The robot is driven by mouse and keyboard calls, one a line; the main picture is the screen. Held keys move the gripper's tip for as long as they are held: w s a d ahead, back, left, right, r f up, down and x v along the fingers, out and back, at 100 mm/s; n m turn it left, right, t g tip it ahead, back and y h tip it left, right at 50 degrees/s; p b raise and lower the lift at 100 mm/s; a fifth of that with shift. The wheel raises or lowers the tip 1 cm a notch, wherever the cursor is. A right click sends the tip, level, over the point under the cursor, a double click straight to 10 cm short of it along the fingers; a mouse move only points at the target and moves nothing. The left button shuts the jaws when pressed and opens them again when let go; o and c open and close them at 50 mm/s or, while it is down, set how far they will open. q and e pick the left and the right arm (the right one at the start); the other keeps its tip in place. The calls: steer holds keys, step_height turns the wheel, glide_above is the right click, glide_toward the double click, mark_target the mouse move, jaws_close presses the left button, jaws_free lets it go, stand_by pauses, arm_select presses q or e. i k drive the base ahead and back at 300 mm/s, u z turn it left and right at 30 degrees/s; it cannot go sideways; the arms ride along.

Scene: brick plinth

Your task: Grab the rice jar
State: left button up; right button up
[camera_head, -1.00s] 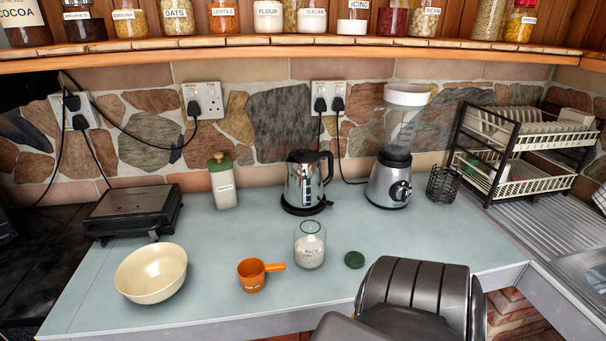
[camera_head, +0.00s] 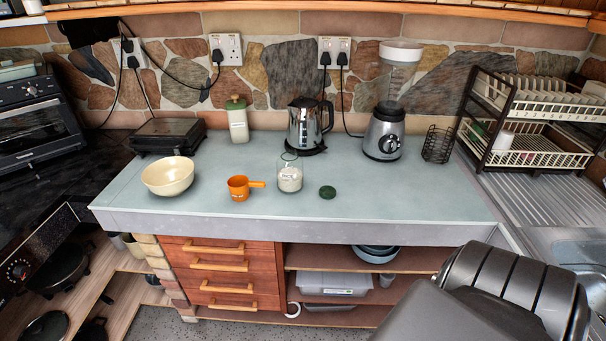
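The rice jar (camera_head: 290,178) is a small clear glass jar with white rice and a label. It stands upright and open on the pale counter (camera_head: 400,200), near the front edge. Its likely lid, a green disc (camera_head: 327,192), lies just to its right. An orange measuring cup (camera_head: 243,187) sits to its left, handle toward the jar. A dark arm part of mine fills the lower right corner. Neither gripper's fingers show, and nothing touches the jar.
A cream bowl (camera_head: 168,176) stands left on the counter. A dish rack (camera_head: 525,120) stands at right. The counter right of the green disc is clear.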

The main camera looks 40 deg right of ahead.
mark_target(290, 164)
steer(key=z, duration=1.05)
